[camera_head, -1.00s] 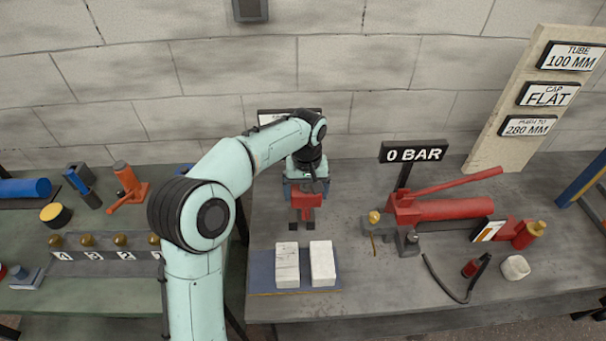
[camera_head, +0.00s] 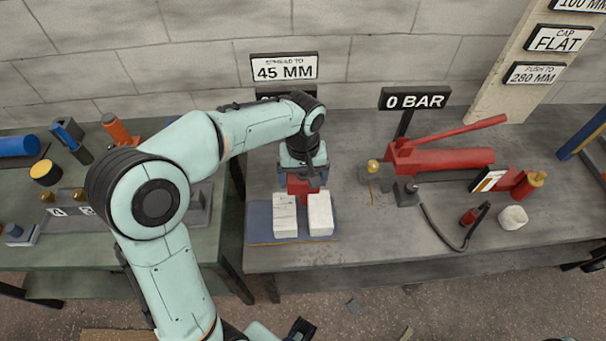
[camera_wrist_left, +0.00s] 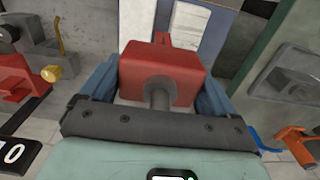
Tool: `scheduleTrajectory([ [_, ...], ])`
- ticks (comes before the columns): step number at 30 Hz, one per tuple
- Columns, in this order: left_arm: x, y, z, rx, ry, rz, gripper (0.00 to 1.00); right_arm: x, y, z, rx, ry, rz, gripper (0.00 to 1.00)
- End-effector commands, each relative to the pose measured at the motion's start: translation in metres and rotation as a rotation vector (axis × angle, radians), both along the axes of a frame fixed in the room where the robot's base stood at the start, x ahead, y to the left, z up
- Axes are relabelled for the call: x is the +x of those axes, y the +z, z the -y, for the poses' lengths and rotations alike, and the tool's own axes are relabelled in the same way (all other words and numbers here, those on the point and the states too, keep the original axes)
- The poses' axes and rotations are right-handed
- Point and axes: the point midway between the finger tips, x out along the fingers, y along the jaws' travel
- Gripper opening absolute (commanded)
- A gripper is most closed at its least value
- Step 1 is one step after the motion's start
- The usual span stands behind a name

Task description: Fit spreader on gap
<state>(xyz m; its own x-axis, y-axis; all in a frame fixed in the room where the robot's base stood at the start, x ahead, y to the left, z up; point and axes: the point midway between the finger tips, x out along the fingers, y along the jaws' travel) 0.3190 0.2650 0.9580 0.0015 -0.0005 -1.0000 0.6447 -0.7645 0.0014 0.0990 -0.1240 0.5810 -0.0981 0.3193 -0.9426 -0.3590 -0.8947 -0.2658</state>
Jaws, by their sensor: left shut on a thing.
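My left gripper (camera_head: 303,172) is shut on the red spreader (camera_head: 301,187) and points down at the back of two white blocks. In the left wrist view the spreader (camera_wrist_left: 162,72) sits between the blue fingers. The left white block (camera_head: 285,217) and the right white block (camera_head: 320,214) stand side by side on a blue base (camera_head: 262,222), with a narrow gap between them. The spreader is at the back end of this gap. Its lower tips are hidden, so I cannot tell whether they are inside the gap. A dark end, perhaps my right gripper (camera_head: 300,329), shows at the bottom edge.
A sign reading 45 MM (camera_head: 285,67) stands behind the blocks. A red hand pump (camera_head: 445,160) with a 0 BAR sign (camera_head: 415,98) is on the right, near a black hose (camera_head: 440,230). The grey bench (camera_head: 350,255) is clear in front of the blocks.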

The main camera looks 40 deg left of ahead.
Motion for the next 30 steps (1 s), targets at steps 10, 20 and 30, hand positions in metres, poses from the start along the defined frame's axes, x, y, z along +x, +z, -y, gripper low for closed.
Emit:
scheduleTrajectory([
  [10, 0.000, -0.019, 0.000, 0.000, -0.001, 0.003, 0.14, -0.006, -0.015, 0.000, 0.000, 0.000, -0.007, 0.43],
  [20, 0.000, -0.047, 0.000, 0.000, -0.001, 0.003, 0.14, -0.012, -0.035, 0.000, 0.000, 0.000, -0.014, 0.43],
  [30, 0.001, -0.057, 0.000, 0.000, -0.001, 0.004, 0.14, -0.014, -0.042, 0.000, 0.000, 0.000, -0.017, 0.43],
])
